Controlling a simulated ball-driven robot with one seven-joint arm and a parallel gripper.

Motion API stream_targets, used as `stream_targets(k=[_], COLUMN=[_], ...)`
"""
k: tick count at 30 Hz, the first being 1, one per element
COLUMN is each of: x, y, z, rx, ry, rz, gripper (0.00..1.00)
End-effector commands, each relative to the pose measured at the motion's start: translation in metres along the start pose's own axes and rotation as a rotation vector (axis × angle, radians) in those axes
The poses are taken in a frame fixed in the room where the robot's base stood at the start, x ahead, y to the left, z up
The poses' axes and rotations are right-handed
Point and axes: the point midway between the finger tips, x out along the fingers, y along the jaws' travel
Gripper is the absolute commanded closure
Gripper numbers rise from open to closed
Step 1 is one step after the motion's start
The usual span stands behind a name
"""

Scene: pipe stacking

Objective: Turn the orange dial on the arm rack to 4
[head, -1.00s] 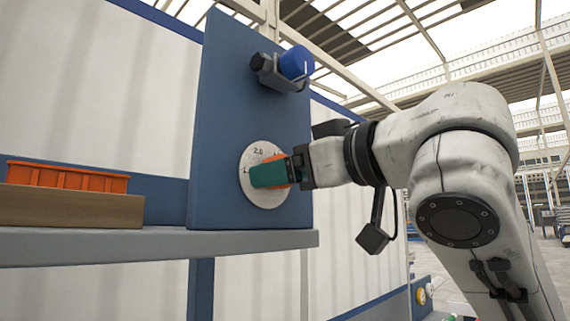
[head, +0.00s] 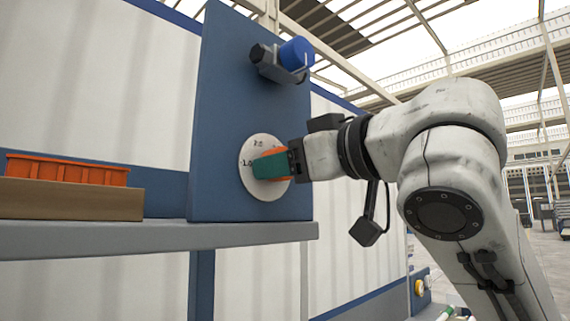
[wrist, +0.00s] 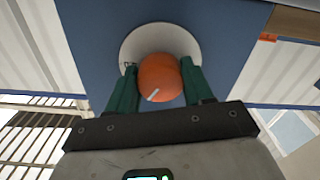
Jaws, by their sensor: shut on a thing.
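The orange dial (wrist: 160,78) sits at the centre of a white round scale plate (head: 256,194) on a blue upright panel (head: 225,110). It has a pale pointer line on its face in the wrist view. My gripper (wrist: 157,85) is shut on the dial, with one green finger on each side of it. In the head view my gripper (head: 268,167) reaches in from the right and its fingers hide most of the dial. The marks 1.0 and 2.0 show on the plate; the other marks are hidden or unreadable.
A blue knob (head: 296,55) on a dark bracket sticks out of the panel above the dial. A grey shelf (head: 100,237) runs to the left, holding an orange bin (head: 68,171) and a brown box (head: 70,200). The space below my gripper looks clear.

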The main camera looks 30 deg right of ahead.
Motion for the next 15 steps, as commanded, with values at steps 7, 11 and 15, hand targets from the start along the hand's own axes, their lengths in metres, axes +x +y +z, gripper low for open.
stream_targets(k=[7, 11, 15], x=[0.0002, 0.0007, 0.0011], y=[-0.0008, -0.0012, -0.0019], z=[0.0009, 0.0015, 0.0017], rx=[0.017, 0.060, 0.141], ry=[-0.002, -0.001, -0.002], rz=[-0.001, -0.003, -0.003], gripper=[0.80, 0.80, 0.80])
